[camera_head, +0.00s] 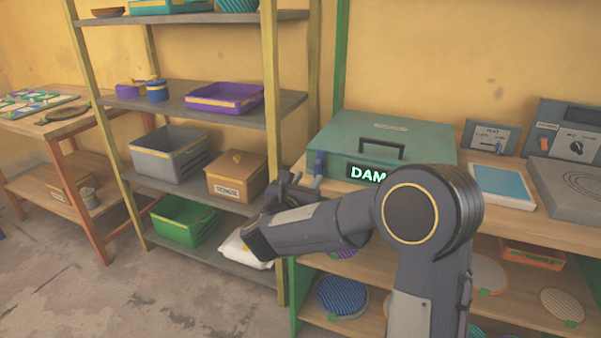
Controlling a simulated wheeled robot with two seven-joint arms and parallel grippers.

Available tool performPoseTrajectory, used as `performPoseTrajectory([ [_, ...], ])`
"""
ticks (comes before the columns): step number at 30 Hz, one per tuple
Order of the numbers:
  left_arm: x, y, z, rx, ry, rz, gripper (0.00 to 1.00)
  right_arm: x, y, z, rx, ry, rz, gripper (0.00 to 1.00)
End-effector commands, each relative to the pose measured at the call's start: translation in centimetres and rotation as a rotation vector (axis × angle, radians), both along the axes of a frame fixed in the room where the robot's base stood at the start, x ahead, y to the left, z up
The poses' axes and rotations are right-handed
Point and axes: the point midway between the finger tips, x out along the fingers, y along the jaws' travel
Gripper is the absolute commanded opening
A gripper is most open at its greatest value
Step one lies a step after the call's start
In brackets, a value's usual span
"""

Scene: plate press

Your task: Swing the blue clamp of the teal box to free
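The teal box (365,133) sits on the wooden bench with its lid down. It has a dark handle (383,149) and a dark label reading "DAM", the rest hidden behind my arm. A small blue clamp (319,164) shows at the box's front left corner. My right arm crosses in front of the box. My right gripper (291,184) is just left of and below the blue clamp; I cannot tell if they touch. Its fingers are small and partly hidden by the wrist, so its opening is unclear. My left gripper is not in view.
Right of the box are a pale blue-topped panel (502,184), a grey plate unit (566,187) and control boxes (567,130). A shelf rack on the left holds a purple tray (225,98), a grey bin (168,152), a brown box (237,176) and a green bin (182,221).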

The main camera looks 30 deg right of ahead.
Motion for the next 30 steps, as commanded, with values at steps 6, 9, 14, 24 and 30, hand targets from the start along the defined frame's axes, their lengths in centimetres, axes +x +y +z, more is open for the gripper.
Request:
performPoseTrajectory([
  [6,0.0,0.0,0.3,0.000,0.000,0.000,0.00,2.3,-2.9,0.0,-0.003,0.002,-0.001,0.35],
  [9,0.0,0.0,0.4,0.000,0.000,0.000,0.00,3.1,-3.7,0.0,-0.003,0.003,-0.001,0.35],
  [14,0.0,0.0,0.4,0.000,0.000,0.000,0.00,3.7,-4.4,0.0,-0.003,0.004,0.002,0.35],
  [24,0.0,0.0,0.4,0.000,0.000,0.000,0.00,3.8,-4.5,0.0,-0.003,0.004,0.003,0.23],
  [30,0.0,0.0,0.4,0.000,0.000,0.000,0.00,3.8,-4.5,0.0,-0.003,0.004,0.003,0.00],
])
